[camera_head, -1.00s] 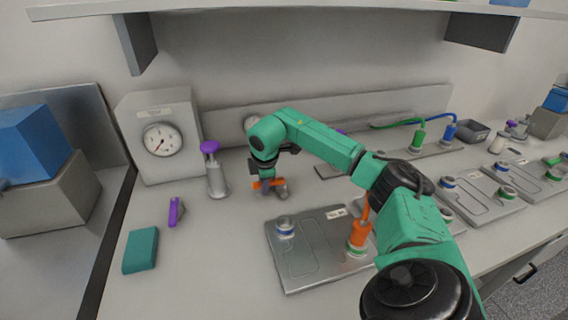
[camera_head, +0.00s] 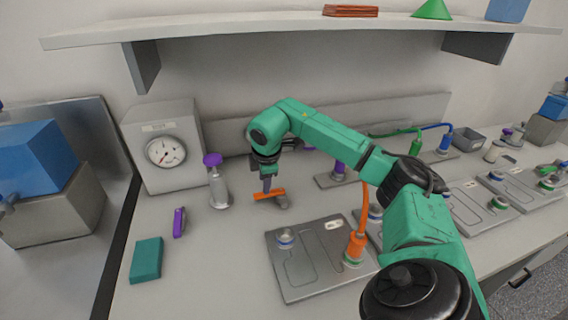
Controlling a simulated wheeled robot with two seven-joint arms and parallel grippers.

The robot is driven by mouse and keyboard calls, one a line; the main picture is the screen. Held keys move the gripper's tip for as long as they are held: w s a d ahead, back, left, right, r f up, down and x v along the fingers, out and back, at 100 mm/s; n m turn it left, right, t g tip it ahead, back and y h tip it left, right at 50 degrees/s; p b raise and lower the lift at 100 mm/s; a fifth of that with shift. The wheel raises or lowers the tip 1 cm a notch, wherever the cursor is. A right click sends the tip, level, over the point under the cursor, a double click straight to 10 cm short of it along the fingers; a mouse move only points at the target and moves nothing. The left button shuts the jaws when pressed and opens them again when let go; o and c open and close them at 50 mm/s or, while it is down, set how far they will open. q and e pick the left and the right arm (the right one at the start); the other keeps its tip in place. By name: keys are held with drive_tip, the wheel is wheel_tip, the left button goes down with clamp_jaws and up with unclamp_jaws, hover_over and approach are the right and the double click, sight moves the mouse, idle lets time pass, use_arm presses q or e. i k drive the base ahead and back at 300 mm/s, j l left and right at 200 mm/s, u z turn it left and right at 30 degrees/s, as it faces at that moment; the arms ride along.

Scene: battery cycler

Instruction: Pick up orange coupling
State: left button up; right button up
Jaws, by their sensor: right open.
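An orange coupling (camera_head: 355,248) stands upright on a green-ringed port at the right side of the grey metal plate (camera_head: 297,288). An orange hose rises from its top and passes behind my right arm. A separate orange bar-shaped handle (camera_head: 277,194) lies on a small grey fitting (camera_head: 281,204) behind the plate. My right gripper (camera_head: 267,189) points down at the left part of this orange handle, open. Whether its fingers touch or straddle the handle is too small to tell. It is well to the left of and behind the coupling. My left gripper is not in view.
A gauge box (camera_head: 181,127) and a purple-topped cylinder (camera_head: 218,188) stand to the left. A teal block (camera_head: 146,260) and a purple piece (camera_head: 179,222) lie front left. A shelf (camera_head: 225,27) overhangs the back. More plates (camera_head: 533,199) stand to the right.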

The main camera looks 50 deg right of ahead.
sight(357, 240)
drive_tip(key=k+j, duration=1.2)
drive_tip(key=j, duration=0.2)
